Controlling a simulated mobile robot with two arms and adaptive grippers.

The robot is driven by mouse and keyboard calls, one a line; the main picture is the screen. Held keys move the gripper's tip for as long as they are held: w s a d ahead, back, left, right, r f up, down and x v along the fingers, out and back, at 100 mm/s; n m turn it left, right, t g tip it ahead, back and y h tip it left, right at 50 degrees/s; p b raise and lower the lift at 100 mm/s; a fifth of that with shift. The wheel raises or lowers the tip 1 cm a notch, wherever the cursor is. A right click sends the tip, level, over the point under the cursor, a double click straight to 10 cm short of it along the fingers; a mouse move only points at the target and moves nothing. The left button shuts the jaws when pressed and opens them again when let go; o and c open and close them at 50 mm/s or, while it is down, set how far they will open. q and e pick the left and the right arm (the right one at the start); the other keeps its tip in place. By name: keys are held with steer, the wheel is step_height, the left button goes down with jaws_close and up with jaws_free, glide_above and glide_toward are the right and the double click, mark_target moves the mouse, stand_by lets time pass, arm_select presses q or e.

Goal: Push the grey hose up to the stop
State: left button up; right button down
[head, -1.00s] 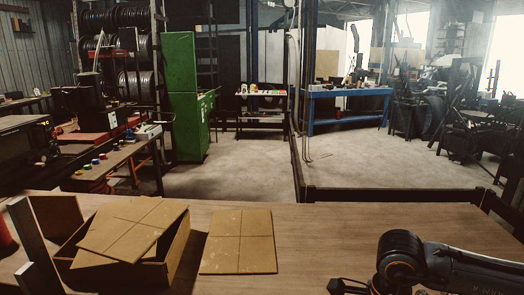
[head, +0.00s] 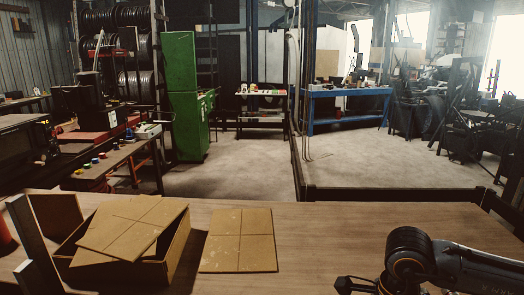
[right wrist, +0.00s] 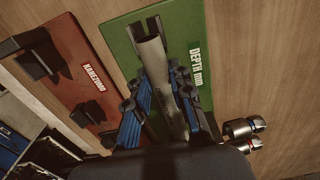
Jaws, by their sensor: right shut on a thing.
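In the right wrist view, the grey hose (right wrist: 172,100) lies between the blue-padded fingers of my right gripper (right wrist: 160,95), which is shut on it. The hose runs up the picture over a green board (right wrist: 118,42) marked "DEPTH mm". I cannot tell where hose and channel meet, nor whether the hose touches a stop. In the head view, part of my right gripper (head: 355,286) shows at the bottom edge. My left gripper is not in view.
A red board (right wrist: 75,75) with dark brackets lies left of the green one. Metal fittings (right wrist: 243,128), one with a red band, lie at right. On the wooden table (head: 330,235), an open cardboard box (head: 180,245) and a flat cardboard sheet (head: 238,240) lie at left.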

steer(key=shift+d+b, duration=0.3)
steer(key=shift+d, duration=0.55)
steer(key=shift+c, duration=1.4)
jaws_free()
steer(key=shift+r+p, duration=2.15)
steer(key=shift+r, duration=2.35)
